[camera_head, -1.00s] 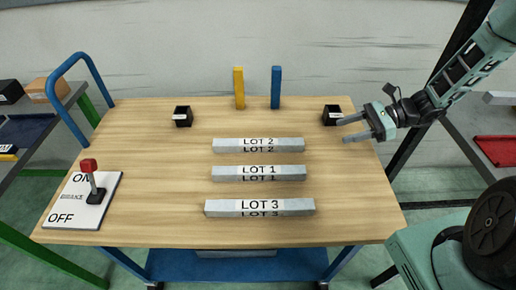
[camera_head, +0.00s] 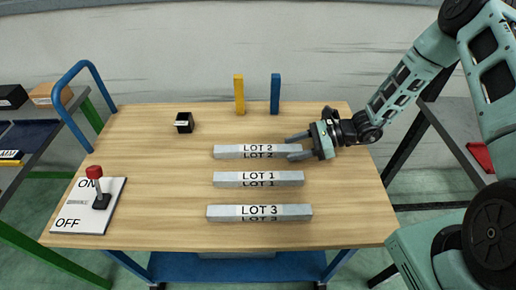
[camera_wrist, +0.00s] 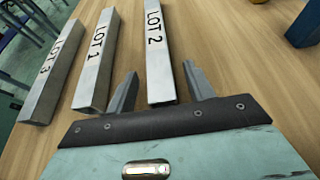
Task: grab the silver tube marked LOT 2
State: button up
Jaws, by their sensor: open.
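The silver tube marked LOT 2 (camera_head: 240,152) is a square grey bar lying across the table, the farthest of three. My gripper (camera_head: 297,146) is open at its right end. In the wrist view the near end of the LOT 2 tube (camera_wrist: 160,75) points in between the two open fingers (camera_wrist: 162,90), with a gap on both sides. No contact shows. The LOT 1 tube (camera_head: 225,178) and LOT 3 tube (camera_head: 225,213) lie parallel and nearer the robot; LOT 1 (camera_wrist: 97,70) is just left of the left finger in the wrist view.
The wooden table (camera_head: 150,180) holds a lever box marked ON and OFF (camera_head: 75,215) at left and a small black box (camera_head: 184,122) at back left. A yellow post (camera_head: 239,92) and a blue post (camera_head: 275,92) stand at the back edge. The table between the tubes and lever is clear.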

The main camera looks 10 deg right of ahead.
jog(key=shift+x, duration=1)
jog(key=shift+f, duration=0.1)
grip_shut()
